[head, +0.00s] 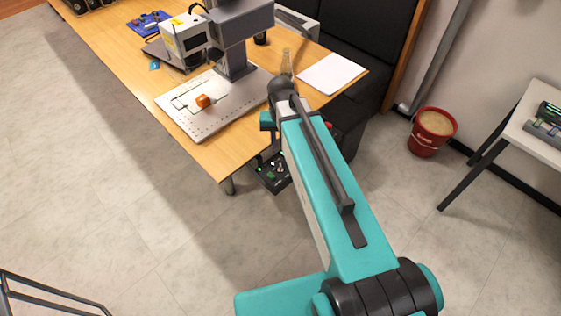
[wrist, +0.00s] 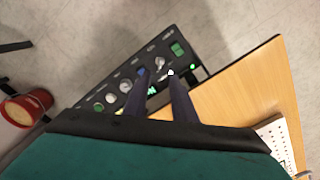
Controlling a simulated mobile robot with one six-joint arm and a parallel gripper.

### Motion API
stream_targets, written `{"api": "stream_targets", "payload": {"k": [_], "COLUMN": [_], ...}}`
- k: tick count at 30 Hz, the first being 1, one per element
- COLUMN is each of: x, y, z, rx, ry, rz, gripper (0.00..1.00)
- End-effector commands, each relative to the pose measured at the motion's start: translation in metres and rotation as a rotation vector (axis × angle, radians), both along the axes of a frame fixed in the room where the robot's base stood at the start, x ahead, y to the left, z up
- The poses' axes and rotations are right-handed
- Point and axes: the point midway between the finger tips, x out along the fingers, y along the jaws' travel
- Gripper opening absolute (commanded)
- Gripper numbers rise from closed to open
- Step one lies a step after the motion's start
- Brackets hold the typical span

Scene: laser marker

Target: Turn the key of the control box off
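The black control box (head: 268,180) is at the near end of the wooden table, partly hidden behind my arm in the head view. In the wrist view its panel (wrist: 118,82) runs diagonally, with several round knobs (wrist: 111,98), a green switch (wrist: 177,49) and a lit green lamp (wrist: 192,68). A small silver control (wrist: 161,62) sits just beyond my fingertips; I cannot tell surely whether it is the key. My gripper (wrist: 156,74) is over the panel, its two fingers apart with panel showing between them. Whether they touch the box is unclear.
A red bucket (head: 428,140) stands on the floor at right, near a white table (head: 540,120).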

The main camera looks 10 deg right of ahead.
Motion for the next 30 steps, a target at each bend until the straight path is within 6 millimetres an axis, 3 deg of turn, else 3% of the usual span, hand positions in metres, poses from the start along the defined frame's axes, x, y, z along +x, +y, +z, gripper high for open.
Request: {"api": "stream_targets", "payload": {"k": [30], "x": [0.000], "y": [0.000], "z": [-0.088], "rx": [0.000], "ry": [0.001], "rz": [0.000], "gripper": [0.24]}}
